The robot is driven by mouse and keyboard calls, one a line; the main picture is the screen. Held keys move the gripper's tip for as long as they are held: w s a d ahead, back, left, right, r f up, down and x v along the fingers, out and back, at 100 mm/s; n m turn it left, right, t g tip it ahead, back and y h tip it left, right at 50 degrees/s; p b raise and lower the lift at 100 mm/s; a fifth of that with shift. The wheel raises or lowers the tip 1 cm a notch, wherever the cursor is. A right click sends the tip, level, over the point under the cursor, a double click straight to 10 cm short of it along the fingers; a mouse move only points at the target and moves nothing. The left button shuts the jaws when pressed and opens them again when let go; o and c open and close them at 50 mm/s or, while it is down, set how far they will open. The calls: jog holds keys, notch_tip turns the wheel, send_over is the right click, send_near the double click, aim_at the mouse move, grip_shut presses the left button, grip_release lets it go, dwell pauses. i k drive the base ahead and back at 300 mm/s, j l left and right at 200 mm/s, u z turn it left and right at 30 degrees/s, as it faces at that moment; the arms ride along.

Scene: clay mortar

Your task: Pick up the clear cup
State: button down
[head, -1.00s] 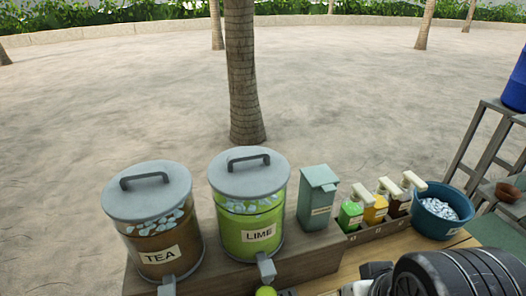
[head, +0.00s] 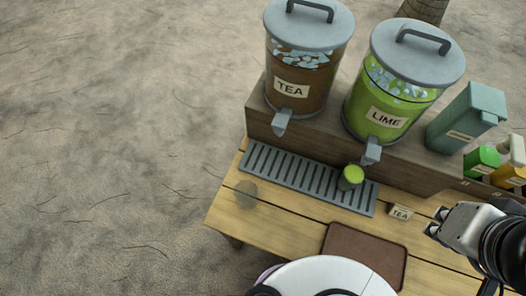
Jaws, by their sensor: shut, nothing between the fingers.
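My gripper (head: 436,222) is at the right of the view, over the table's right part. It is shut and empty, well apart from the clear cup, with the drip tray and the brown tray between them.
A green-filled cup (head: 350,179) stands on the drip tray near the tap of the LIME dispenser (head: 410,75). The TEA dispenser (head: 300,65) is beside it.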

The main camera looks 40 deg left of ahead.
aim_at(245, 192)
jog(key=u, duration=2.05)
jog(key=i+j+z, duration=0.15)
jog(key=j+z, duration=0.35)
jog(key=j, duration=0.25)
jog(key=j+z, duration=0.5)
jog(key=j, duration=0.3)
